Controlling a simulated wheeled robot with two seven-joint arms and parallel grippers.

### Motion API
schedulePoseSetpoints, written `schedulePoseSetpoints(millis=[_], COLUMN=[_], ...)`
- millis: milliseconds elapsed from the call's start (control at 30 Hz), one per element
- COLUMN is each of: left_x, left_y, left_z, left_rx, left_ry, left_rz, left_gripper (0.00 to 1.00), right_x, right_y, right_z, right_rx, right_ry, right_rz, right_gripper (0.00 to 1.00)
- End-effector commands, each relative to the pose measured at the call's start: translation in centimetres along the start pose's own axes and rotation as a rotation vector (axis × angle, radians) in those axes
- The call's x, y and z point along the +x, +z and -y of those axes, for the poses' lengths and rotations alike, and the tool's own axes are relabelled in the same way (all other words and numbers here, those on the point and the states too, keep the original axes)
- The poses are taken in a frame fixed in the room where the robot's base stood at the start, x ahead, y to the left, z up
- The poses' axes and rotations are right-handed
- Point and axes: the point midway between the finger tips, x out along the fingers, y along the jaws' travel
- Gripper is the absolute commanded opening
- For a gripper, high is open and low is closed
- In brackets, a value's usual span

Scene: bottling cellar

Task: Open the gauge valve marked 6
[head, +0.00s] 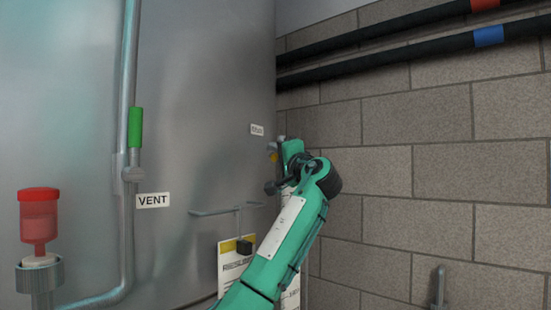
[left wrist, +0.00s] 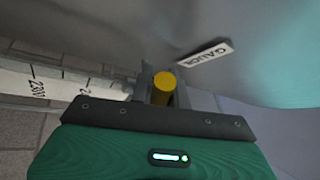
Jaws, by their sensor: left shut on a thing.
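The gauge valve shows as a small yellow handle (head: 273,157) on the side of the steel tank in the head view. In the left wrist view the yellow handle (left wrist: 162,86) is close up, its round end between my fingers. A white label (left wrist: 205,53) reading GAUGE is on the tank beside it; the same label (head: 257,129) is too small to read in the head view. No 6 can be made out. My left gripper (head: 276,150) is shut on the yellow handle. My arm hides part of the valve. My right gripper is not in view.
The steel tank (head: 200,100) fills the left, with a green-handled vent pipe (head: 135,127) and a red-capped fitting (head: 39,215). A bracket (head: 225,211) and hanging card (head: 231,270) are near my forearm. A block wall (head: 420,180) stands at right. A numbered scale (left wrist: 45,85) runs beside the valve.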

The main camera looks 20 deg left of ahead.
Motion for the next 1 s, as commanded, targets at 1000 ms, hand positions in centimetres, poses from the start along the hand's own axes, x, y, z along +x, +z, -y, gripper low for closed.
schedulePoseSetpoints(millis=[1000], left_x=[-0.16], left_y=[-0.09], left_z=[-1.07], left_rx=[-0.159], left_ry=[-0.065], left_rz=[0.036], left_gripper=[0.39], right_x=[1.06], right_y=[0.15], right_z=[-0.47], right_rx=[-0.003], right_ry=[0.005], right_rz=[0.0], right_gripper=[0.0])
